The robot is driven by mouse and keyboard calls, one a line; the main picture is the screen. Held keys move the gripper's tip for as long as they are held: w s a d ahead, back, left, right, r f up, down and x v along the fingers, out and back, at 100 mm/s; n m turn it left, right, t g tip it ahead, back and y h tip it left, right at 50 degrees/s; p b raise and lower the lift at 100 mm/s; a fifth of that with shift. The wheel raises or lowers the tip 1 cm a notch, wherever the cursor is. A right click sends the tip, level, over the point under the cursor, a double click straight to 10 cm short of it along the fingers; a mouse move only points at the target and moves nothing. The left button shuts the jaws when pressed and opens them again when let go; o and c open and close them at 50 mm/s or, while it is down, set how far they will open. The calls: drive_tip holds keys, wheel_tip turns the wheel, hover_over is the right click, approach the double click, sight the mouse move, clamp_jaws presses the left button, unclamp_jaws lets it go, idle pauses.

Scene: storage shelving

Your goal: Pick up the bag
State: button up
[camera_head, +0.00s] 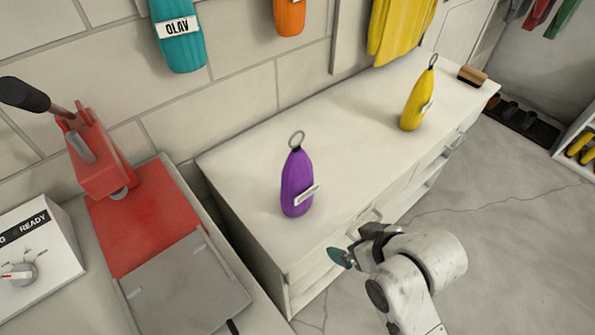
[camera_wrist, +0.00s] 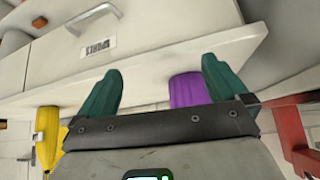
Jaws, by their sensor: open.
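A purple bag-like object (camera_head: 297,185) with a metal ring on top and a small white tag stands upright on the white cabinet top (camera_head: 235,160). A similar yellow one (camera_head: 413,108) stands farther back on the same top. My gripper (camera_head: 342,257) is off the cabinet's front edge, to the lower right of the purple one and apart from it. In the wrist view my gripper (camera_wrist: 160,75) has its two teal fingers spread, with nothing held. Part of the purple object (camera_wrist: 187,90) shows beyond the cabinet edge, between the fingers. The yellow one (camera_wrist: 48,135) is at lower left.
The cabinet front has drawers with handles (camera_wrist: 95,18). A brush (camera_head: 472,76) lies at the top's far end. Teal (camera_head: 180,45) and orange (camera_head: 289,15) objects hang on the wall. A red press (camera_head: 100,160) stands left. Open floor (camera_head: 480,220) lies right.

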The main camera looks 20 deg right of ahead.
sight(306, 183)
drive_tip(key=w+a+r+t, duration=0.1)
drive_tip(key=w+r, duration=0.1)
drive_tip(key=r, duration=0.1)
drive_tip(key=w+a+r+n+t+y, duration=0.1)
drive_tip(key=w+r+t, duration=0.1)
drive_tip(key=w+r, duration=0.1)
drive_tip(key=w+a+r+n+t+y, duration=0.1)
drive_tip(key=w+a+r+t, duration=0.1)
drive_tip(key=w+r, duration=0.1)
drive_tip(key=shift+r, duration=0.1)
drive_tip(key=shift+w+a+r+t+y, duration=0.1)
drive_tip(key=shift+w+r+t+y, duration=0.05)
drive_tip(key=shift+w+t+y, duration=0.2)
drive_tip(key=x, duration=0.5)
drive_tip(key=shift+p, duration=0.35)
drive_tip(key=x, duration=0.5)
drive_tip(key=shift+w+d+f+p, duration=0.1)
drive_tip(key=shift+d+f+p, duration=0.15)
drive_tip(key=shift+f+p, duration=0.2)
drive_tip(key=c, duration=1)
drive_tip(key=shift+r, duration=0.1)
drive_tip(key=shift+c, duration=0.5)
